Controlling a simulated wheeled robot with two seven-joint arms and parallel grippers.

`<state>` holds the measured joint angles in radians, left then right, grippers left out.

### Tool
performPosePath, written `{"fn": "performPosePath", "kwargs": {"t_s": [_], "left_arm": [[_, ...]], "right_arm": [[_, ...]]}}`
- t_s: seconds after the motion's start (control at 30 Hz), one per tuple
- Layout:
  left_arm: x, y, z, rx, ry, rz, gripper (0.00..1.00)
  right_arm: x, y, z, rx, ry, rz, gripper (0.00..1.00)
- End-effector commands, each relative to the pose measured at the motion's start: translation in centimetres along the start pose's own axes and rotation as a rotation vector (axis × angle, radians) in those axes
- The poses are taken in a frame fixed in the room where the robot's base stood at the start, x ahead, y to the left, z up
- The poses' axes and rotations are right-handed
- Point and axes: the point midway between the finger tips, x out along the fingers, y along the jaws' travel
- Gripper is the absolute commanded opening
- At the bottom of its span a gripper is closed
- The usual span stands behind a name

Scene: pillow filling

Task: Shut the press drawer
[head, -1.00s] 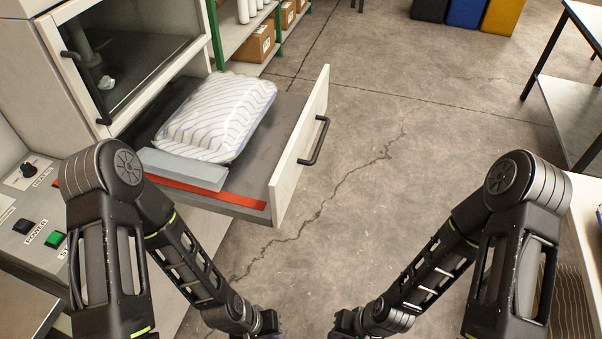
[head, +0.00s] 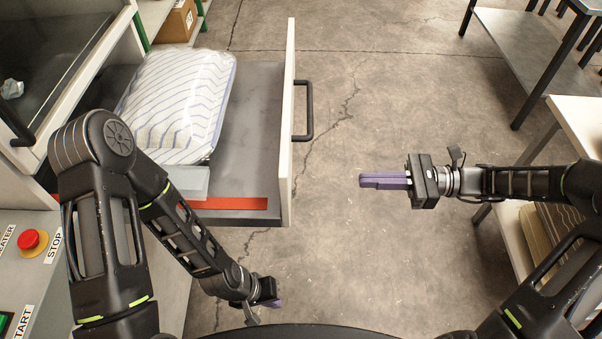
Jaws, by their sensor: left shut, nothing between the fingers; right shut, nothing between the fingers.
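The press drawer (head: 245,115) is pulled out from the press at the left. Its pale front panel (head: 288,130) stands upright with a black bar handle (head: 308,108) on its outer face. A white striped pillow in clear wrap (head: 180,105) lies in the drawer, beside a grey block (head: 188,181) and a red strip (head: 230,203). My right gripper (head: 364,181) is shut and empty, in the air to the right of the drawer front, apart from it and pointing left. My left gripper (head: 278,303) is low, below the drawer in the picture, shut and empty.
A panel with a red stop button (head: 33,242) and a green start button is at the lower left. Shelving with a cardboard box (head: 177,20) stands behind the drawer. Tables (head: 530,40) stand at the right. The floor between is clear.

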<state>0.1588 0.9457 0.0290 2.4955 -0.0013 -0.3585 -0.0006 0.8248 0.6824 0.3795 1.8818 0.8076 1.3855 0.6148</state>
Motion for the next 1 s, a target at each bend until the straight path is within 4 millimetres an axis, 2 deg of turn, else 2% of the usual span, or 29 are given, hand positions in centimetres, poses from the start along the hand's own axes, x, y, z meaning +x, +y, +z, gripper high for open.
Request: {"fn": "performPosePath", "kwargs": {"t_s": [0.07, 0.57, 0.77, 1.0], "left_arm": [[0.0, 0.0, 0.1, 0.001, -0.001, 0.000, 0.00], [0.2, -0.1, 0.0, 0.000, 0.000, 0.000, 0.00], [0.6, -0.2, 0.0, 0.000, 0.000, 0.000, 0.00], [0.5, -0.2, 0.0, 0.000, 0.000, 0.000, 0.00]], "right_arm": [[0.0, 0.5, 0.6, 0.024, -0.024, 0.018, 0.00], [0.7, 0.6, 0.4, 0.031, -0.020, 0.023, 0.00], [2.6, 0.6, 0.4, 0.030, -0.019, 0.026, 0.00], [7.0, 0.7, 0.7, 0.030, -0.022, 0.024, 0.00]]}}
